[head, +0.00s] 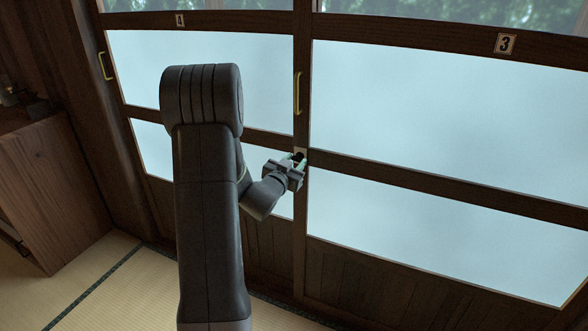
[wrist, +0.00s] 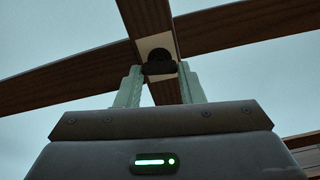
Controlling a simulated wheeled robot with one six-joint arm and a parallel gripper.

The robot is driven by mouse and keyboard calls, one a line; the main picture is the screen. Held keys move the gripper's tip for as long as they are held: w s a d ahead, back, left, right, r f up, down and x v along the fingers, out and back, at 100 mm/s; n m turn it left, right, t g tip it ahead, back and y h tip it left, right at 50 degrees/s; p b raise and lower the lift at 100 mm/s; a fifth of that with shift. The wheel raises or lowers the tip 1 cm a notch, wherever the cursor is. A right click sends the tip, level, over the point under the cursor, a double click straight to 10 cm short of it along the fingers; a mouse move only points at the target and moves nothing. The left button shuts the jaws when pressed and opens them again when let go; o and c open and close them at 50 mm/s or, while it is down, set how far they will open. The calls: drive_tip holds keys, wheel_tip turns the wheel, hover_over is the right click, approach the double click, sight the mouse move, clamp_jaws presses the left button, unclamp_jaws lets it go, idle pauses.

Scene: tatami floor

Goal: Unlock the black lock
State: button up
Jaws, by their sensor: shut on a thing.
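The black lock (wrist: 159,62) sits on a pale plate (wrist: 146,44) on the dark wooden post where two sliding doors meet. In the wrist view it is a dark round knob between the tips of my gripper (wrist: 160,83). The two pale green fingers stand on either side of it, and my gripper is shut on it. In the head view my gripper (head: 297,161) is at the post, just below a brass handle, and largely covers the lock.
The door with the number 3 plate (head: 506,44) is on the right, and the door with the number 4 plate (head: 180,21) on the left. Brass handles (head: 297,93) stick out. A wooden cabinet (head: 50,190) stands at the left. Tatami floor (head: 100,290) is bare at lower left.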

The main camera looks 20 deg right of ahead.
drive_tip(key=m+b, duration=0.3)
drive_tip(key=b, duration=0.1)
drive_tip(key=shift+f+m+b, duration=0.3)
drive_tip(key=shift+m+b, duration=0.1)
drive_tip(key=m+b, duration=0.4)
drive_tip(key=b, duration=0.1)
drive_tip(key=shift+d, duration=0.1)
drive_tip(key=shift+s+m+b, duration=0.1)
drive_tip(key=shift+m+b, duration=3.15)
drive_tip(key=shift+m, duration=0.75)
drive_tip(key=shift+r, duration=0.1)
drive_tip(key=o, duration=1)
